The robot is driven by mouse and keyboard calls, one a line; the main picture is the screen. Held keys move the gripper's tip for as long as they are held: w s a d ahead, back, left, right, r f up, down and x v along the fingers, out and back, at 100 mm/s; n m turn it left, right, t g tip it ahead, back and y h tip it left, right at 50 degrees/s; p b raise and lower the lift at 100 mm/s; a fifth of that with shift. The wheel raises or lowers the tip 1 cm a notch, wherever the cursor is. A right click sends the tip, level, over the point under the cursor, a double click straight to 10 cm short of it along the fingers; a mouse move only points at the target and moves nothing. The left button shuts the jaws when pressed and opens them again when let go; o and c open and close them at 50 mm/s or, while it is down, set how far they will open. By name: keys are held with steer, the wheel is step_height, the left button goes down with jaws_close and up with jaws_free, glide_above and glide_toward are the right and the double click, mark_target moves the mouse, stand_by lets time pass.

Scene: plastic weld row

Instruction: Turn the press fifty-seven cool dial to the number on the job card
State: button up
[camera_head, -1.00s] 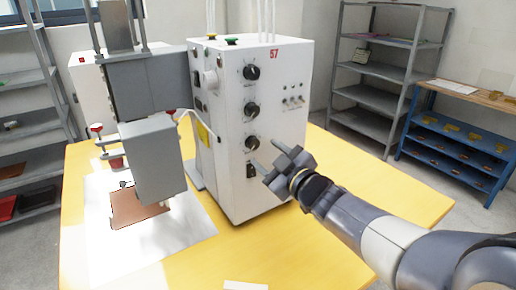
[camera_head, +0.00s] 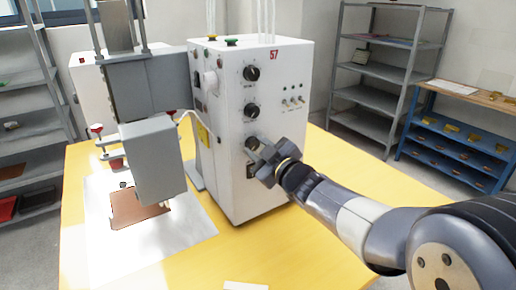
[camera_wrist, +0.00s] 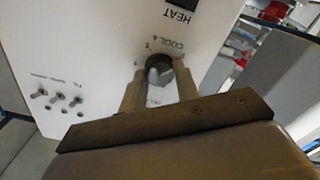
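The white press control box (camera_head: 235,180) bears a red 57 on its front. Two black dials, the upper (camera_head: 251,73) and the middle (camera_head: 252,110), show above my gripper (camera_head: 256,155). The third dial down is mostly hidden behind my gripper. In the wrist view the cool dial (camera_wrist: 160,70), a dark round knob with a grey face, sits below the word COOL. My gripper (camera_wrist: 159,86) has one finger on each side of this dial. Slim gaps seem to show, so contact cannot be told. The dial's setting is too small to read.
A white card-like piece (camera_head: 245,286) lies at the table's near edge; no writing is legible. Small toggle switches (camera_head: 293,101) sit right of the dials. The grey press head (camera_head: 153,160) stands left, above a brown sheet (camera_head: 138,208).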

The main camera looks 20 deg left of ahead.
steer(key=c, duration=0.4)
steer(key=shift+m+p, duration=0.3)
steer(key=shift+p, duration=0.05)
steer(key=shift+r+m+p, duration=0.15)
steer(key=shift+m+p, duration=0.75)
steer(key=shift+m, duration=0.1)
steer(key=m+p, duration=0.2)
steer(key=m, duration=0.1)
steer(key=m+p, duration=0.2)
steer(key=m, duration=0.2)
steer(key=shift+m+p, duration=0.3)
steer(key=shift+p, duration=0.05)
steer(key=shift+f+m, duration=0.2)
steer(key=shift+m, duration=0.1)
